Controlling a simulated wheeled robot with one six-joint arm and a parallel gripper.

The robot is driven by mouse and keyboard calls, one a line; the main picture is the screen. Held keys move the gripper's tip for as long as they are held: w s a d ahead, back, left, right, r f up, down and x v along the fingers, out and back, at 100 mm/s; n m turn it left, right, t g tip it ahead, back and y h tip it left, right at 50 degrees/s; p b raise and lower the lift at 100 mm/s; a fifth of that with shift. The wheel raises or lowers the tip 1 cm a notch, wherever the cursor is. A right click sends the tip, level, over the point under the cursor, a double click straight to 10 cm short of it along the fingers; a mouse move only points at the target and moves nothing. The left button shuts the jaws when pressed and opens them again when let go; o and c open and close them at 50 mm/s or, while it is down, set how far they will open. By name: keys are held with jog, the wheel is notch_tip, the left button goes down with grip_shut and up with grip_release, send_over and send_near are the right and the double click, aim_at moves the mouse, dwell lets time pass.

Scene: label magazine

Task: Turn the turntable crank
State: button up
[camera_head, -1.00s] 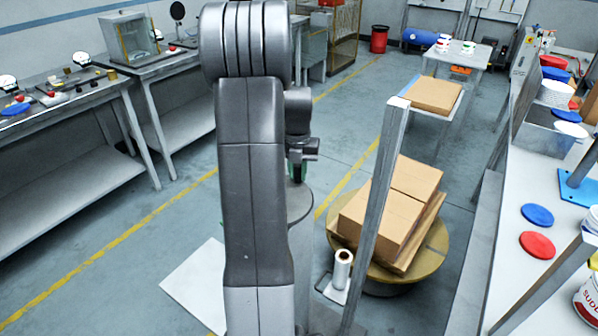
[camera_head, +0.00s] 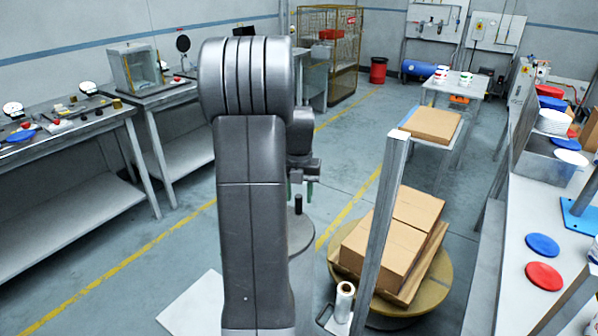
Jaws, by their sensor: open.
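A grey round top (camera_head: 302,236) stands just right of my arm, which hides its left part. A short upright black peg (camera_head: 298,204), which looks like a crank handle, rises from it. My gripper (camera_head: 300,190) points down with green-tipped fingers spread apart and nothing seen between them. In the picture the peg shows just below and between the fingertips; the exact gap cannot be told. A yellowish round turntable (camera_head: 436,270) on the floor at right carries a pallet with cardboard boxes (camera_head: 385,250).
A white roll (camera_head: 344,300) is beside the turntable. Benches (camera_head: 70,135) line the left; a long counter (camera_head: 500,250) with coloured lids is at right.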

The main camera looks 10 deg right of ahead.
notch_tip(320, 180, up, 11)
jog(key=shift+f, duration=0.15)
jog(key=shift+c, duration=0.3)
